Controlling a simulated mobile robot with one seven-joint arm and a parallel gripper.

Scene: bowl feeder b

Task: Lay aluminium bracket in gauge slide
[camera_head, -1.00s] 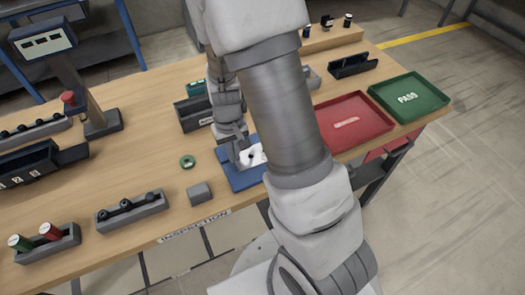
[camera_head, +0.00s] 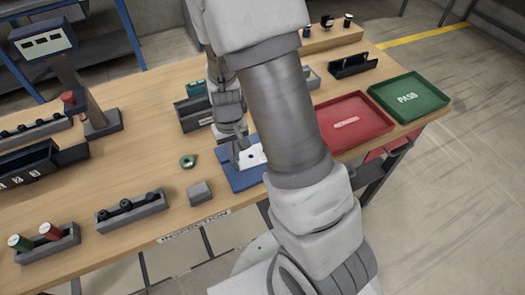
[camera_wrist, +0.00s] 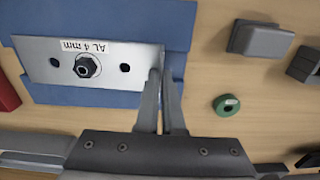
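The aluminium bracket (camera_wrist: 45,65), a pale flat plate labelled "AL 4 mm", is over a blue pad (camera_wrist: 80,98). In the head view the bracket (camera_head: 252,157) lies over the blue pad (camera_head: 240,180), partly hidden by my arm. My gripper (camera_wrist: 163,78) has its fingers close together, one on each side of the bracket's right end in the wrist view, and appears shut on that edge. I cannot tell whether the bracket is lifted. I cannot identify the gauge slide with certainty.
A green ring (camera_head: 187,161) and a grey block (camera_head: 200,193) lie left of the pad. A red tray (camera_head: 335,138) and a green PASS tray (camera_head: 400,116) stand right. A rack with black parts (camera_head: 115,217) stands at front left. Bare tabletop lies between them.

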